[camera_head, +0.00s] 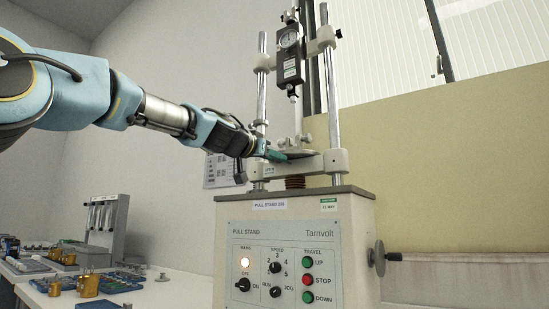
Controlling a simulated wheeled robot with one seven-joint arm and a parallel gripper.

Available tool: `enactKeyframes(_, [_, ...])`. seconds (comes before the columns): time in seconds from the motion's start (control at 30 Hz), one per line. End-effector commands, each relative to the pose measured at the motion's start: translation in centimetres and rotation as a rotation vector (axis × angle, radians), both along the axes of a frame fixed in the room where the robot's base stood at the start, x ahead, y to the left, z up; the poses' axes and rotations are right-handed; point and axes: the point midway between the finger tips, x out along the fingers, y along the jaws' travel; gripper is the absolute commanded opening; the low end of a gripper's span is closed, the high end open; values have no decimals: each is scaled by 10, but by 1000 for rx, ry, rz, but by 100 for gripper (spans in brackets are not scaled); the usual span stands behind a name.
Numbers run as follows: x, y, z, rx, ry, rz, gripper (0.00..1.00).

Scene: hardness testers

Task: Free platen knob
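The pull stand (290,262) is a cream machine with a front control panel and two upright chrome columns. The gap between the fingers does not show. I cannot make out a platen knob; it may be hidden by the gripper. A side knob with a dark handle (380,257) is on the machine's right side.
A force gauge (290,55) hangs on the column above the platen. A dark bellows (295,182) is under the crosshead. A bench at left holds brass weights (89,285), blue trays (122,282) and a grey rack (107,222). A wall and window are behind.

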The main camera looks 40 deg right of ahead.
Motion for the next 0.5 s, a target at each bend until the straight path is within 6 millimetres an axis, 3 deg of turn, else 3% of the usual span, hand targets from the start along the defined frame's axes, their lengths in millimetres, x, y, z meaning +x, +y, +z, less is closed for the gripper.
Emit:
enactKeyframes(0.03, [0, 0, 0, 0, 0, 0, 23])
enactKeyframes(0.23, [0, 0, 0, 0, 0, 0, 1])
enactKeyframes(0.5, [0, 0, 0, 0, 0, 0, 0])
